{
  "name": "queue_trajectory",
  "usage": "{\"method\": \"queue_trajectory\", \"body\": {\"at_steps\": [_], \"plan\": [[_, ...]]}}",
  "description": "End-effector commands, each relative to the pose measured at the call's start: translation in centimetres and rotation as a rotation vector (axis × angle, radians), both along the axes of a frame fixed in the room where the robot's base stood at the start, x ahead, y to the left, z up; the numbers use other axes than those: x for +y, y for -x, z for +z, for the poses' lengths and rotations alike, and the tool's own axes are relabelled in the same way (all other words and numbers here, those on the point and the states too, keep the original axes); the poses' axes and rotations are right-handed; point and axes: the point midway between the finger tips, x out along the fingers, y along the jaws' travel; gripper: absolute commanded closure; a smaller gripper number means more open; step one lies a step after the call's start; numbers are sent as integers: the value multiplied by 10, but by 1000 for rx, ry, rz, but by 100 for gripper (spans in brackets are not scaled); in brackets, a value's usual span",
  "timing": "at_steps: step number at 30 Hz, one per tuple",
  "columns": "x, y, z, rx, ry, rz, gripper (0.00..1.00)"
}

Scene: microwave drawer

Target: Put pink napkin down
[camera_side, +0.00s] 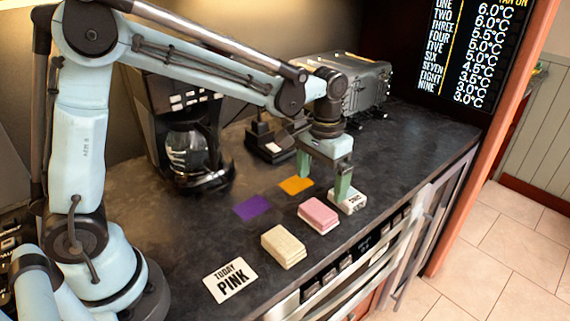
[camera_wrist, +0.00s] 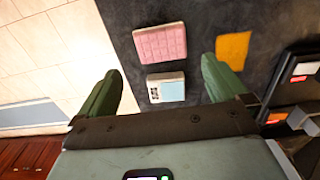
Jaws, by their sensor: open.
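The pink napkin (camera_side: 318,215), a folded stack, lies on the dark counter (camera_side: 220,225) near its front edge. It also shows in the wrist view (camera_wrist: 160,43), just beyond the fingertips. My gripper (camera_side: 322,178) is open with its green fingers pointing down, to the right of and behind the pink napkin, and holds nothing. A small white block (camera_side: 349,201) with dark print lies by the right finger. In the wrist view this block (camera_wrist: 166,88) shows between the open fingers. I cannot tell how high the fingertips are above the counter.
A cream stack (camera_side: 283,246) and a "TODAY PINK" card (camera_side: 230,280) lie to the left. Flat purple (camera_side: 252,207) and orange (camera_side: 296,186) squares lie behind. A coffee maker (camera_side: 188,150), a small dark device (camera_side: 271,142) and a toaster-like metal appliance (camera_side: 365,85) stand at the back.

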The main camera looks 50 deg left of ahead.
Motion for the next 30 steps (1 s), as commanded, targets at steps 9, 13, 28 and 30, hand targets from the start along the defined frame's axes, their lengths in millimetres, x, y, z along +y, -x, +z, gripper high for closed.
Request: {"method": "queue_trajectory", "body": {"at_steps": [9,13,28,30], "plan": [[0,0,32,0,0,0,0],[3,6,39,-23,3,1,0],[43,85,64,-400,20,2,0],[47,95,61,-456,17,2,0]]}}
